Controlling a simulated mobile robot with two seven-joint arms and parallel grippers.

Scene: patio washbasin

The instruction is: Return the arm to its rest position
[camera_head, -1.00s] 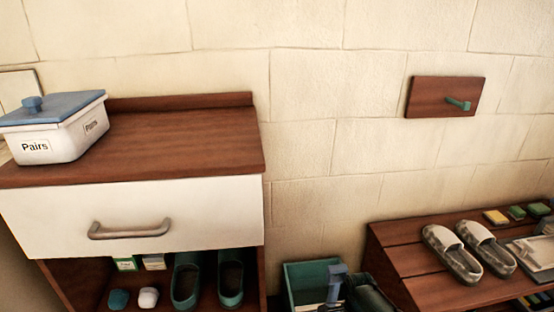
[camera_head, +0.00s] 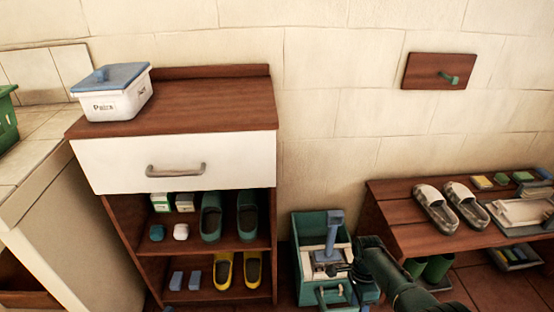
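My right arm (camera_head: 392,285) comes in at the lower right as a dark, jointed shape. Its far end reaches over the green crate (camera_head: 297,262) on the floor. My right gripper (camera_head: 345,270) seems to be small and dark at the crate, beside a blue-handled tool (camera_head: 335,222) standing in it. I cannot make out its fingers or whether it holds anything. My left arm and gripper are not in view.
A cabinet (camera_head: 205,103) stands left with a lidded "Pairs" box (camera_head: 118,100) on top and shoes on its shelves. A bench (camera_head: 395,212) at right holds slippers (camera_head: 450,206), sponges and a tray (camera_head: 520,213). A wall peg (camera_head: 450,78) is empty.

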